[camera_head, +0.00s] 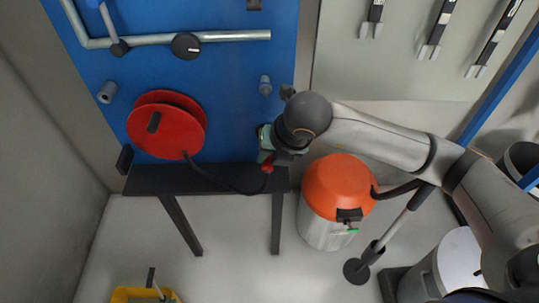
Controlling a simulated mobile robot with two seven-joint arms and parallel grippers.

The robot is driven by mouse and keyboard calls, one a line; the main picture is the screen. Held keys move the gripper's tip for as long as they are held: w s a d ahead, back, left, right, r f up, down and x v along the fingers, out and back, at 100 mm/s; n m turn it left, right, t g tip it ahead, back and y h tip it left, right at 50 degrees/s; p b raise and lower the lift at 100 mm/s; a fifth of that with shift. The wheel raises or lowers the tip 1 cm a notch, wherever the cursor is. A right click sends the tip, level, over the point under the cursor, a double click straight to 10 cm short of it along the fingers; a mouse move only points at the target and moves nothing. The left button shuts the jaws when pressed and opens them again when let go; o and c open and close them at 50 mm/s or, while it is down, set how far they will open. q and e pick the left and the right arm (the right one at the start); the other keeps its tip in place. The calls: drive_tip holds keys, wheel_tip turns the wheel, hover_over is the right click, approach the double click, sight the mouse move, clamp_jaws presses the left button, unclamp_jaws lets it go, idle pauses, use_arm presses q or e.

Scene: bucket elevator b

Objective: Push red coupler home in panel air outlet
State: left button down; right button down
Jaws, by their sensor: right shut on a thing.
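The red coupler (267,168) is at the end of a black hose (228,185) that runs from the red reel (192,105). My right gripper (269,157) is shut on the coupler in front of the lower right part of the blue panel (225,110). My wrist hides most of the fingers. Grey stubs stick out of the panel at the right (265,85) and at the left (107,92); I cannot tell which one is the air outlet, or whether the coupler touches any outlet. My left gripper is not in view.
A black bench (155,180) stands below the panel. An orange-topped vacuum (338,185) stands right of it, under my right arm. A grey pipe (230,36) and a black knob (186,46) are on the upper panel. A yellow bucket (122,295) is at the lower left.

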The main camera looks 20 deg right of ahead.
drive_tip(key=shift+s+a+b, duration=0.25)
drive_tip(key=shift+s+b, duration=0.05)
drive_tip(key=shift+s, duration=0.4)
idle(0.5)
drive_tip(key=shift+s, duration=0.15)
drive_tip(key=shift+s+a+b, duration=0.2)
drive_tip(key=shift+s+a, duration=0.05)
drive_tip(key=shift+s, duration=0.55)
drive_tip(key=shift+s+a+b, duration=0.2)
drive_tip(key=shift+s+a, duration=0.05)
drive_tip(key=shift+s, duration=0.55)
drive_tip(key=shift+s, duration=0.1)
drive_tip(key=shift+s+a+b, duration=0.2)
drive_tip(key=shift+s+a, duration=0.1)
drive_tip(key=shift+s, duration=0.65)
drive_tip(key=shift+s+a+b, duration=0.2)
drive_tip(key=shift+s+a, duration=0.05)
drive_tip(key=shift+s, duration=0.65)
